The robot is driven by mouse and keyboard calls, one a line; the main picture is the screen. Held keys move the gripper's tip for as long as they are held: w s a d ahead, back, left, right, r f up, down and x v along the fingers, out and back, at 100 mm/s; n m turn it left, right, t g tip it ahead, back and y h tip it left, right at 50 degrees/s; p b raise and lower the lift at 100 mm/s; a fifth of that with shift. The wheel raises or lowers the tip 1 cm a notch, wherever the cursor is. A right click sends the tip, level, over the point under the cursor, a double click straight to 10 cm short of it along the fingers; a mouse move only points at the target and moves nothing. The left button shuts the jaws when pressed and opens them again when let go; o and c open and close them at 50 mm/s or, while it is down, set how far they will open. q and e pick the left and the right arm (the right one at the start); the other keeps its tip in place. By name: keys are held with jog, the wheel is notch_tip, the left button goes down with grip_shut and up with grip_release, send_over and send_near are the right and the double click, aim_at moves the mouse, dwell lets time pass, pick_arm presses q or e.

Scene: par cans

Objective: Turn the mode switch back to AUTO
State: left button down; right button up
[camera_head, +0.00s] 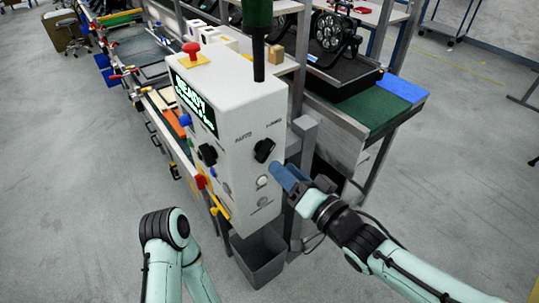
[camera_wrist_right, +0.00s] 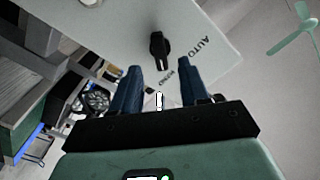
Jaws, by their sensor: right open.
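The mode switch (camera_head: 264,150) is a black knob on the right part of the white control box's front, below printed AUTO and HAND labels. It also shows in the right wrist view (camera_wrist_right: 159,45), where its white mark points toward HAND. My right gripper (camera_head: 284,177) is just below and right of the switch, apart from it. In the right wrist view, its blue fingers (camera_wrist_right: 162,72) are spread, with nothing between them and the knob beyond the tips. My left arm shows at the lower left, but its gripper is out of view.
The control box (camera_head: 240,105) has a lit READY display (camera_head: 193,103), a red button (camera_head: 191,52) on top and a second black knob (camera_head: 208,154). A grey bin (camera_head: 262,258) stands below. A conveyor line lies behind. Open floor lies to the left.

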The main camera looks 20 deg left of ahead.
aim_at(268, 154)
jog(key=x, duration=0.6)
jog(key=shift+w+a+p, duration=0.15)
jog(key=shift+p, duration=0.2)
jog(key=shift+c, duration=0.3)
grip_shut()
